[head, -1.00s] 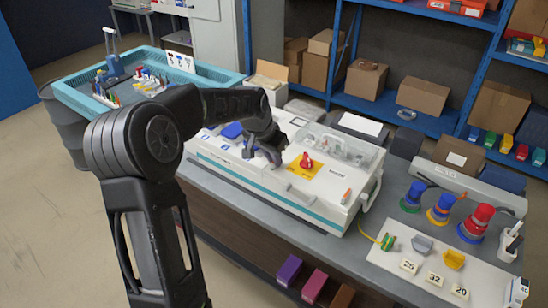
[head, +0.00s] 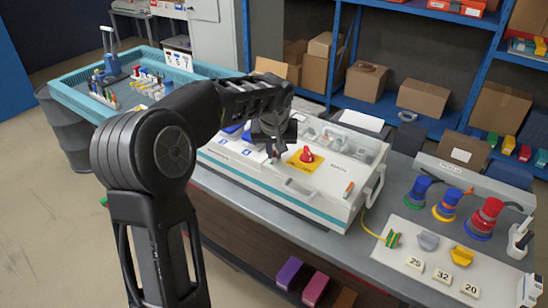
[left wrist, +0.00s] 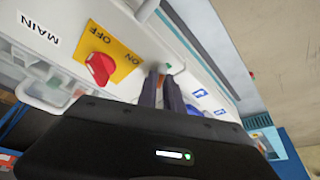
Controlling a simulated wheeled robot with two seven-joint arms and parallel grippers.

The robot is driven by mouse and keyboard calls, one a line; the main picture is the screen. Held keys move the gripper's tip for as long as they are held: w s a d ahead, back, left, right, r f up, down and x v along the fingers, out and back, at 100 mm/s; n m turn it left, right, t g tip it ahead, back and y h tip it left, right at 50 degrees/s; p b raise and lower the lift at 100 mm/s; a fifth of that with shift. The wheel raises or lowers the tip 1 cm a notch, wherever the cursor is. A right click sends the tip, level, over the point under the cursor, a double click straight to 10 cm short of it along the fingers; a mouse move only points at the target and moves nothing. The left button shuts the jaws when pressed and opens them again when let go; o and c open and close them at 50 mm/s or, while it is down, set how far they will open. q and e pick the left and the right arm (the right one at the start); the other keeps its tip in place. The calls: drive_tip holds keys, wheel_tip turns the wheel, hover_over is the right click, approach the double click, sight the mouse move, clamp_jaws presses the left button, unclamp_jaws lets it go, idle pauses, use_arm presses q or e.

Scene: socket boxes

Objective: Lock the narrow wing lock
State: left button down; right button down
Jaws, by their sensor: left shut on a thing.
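The white socket box (head: 325,209) stands on the grey bench. A red rotary knob (head: 307,155) on a yellow OFF/ON plate is on its top; it also shows in the left wrist view (left wrist: 99,68). My left gripper (head: 274,154) points down at the box top, just left of the yellow plate. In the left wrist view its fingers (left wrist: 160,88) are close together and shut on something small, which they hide. I take it to be the narrow wing lock, but its shape and angle do not show. A small green mark (left wrist: 169,65) lies beside the fingertips. My right gripper is out of view.
A carry handle (head: 374,184) is on the box's right end. Blue, yellow and red plugs (head: 487,214) stand to the right beside a white board (head: 440,262) with number tags. A teal tray (head: 66,92) is at the far left. Blue shelves (head: 423,122) stand behind.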

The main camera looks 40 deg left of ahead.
use_arm(q)
drive_tip(key=n, duration=0.2)
drive_tip(key=n+g+y+b, duration=0.1)
drive_tip(key=shift+w+d+f+n, duration=0.1)
drive_tip(key=shift+w+d+n, duration=0.05)
drive_tip(key=shift+n, duration=0.25)
drive_tip(key=n+g, duration=0.1)
drive_tip(key=n, duration=0.1)
drive_tip(key=shift+n+y+b, duration=0.3)
drive_tip(key=shift+n+b, duration=0.1)
drive_tip(key=n+g, duration=0.1)
drive_tip(key=n, duration=0.1)
drive_tip(key=n+p, duration=0.1)
drive_tip(key=n, duration=0.1)
drive_tip(key=shift+w+n+g, duration=0.15)
drive_tip(key=shift+n+g, duration=0.25)
drive_tip(key=c, duration=1.5)
unclamp_jaws()
drive_tip(key=shift+r, duration=0.2)
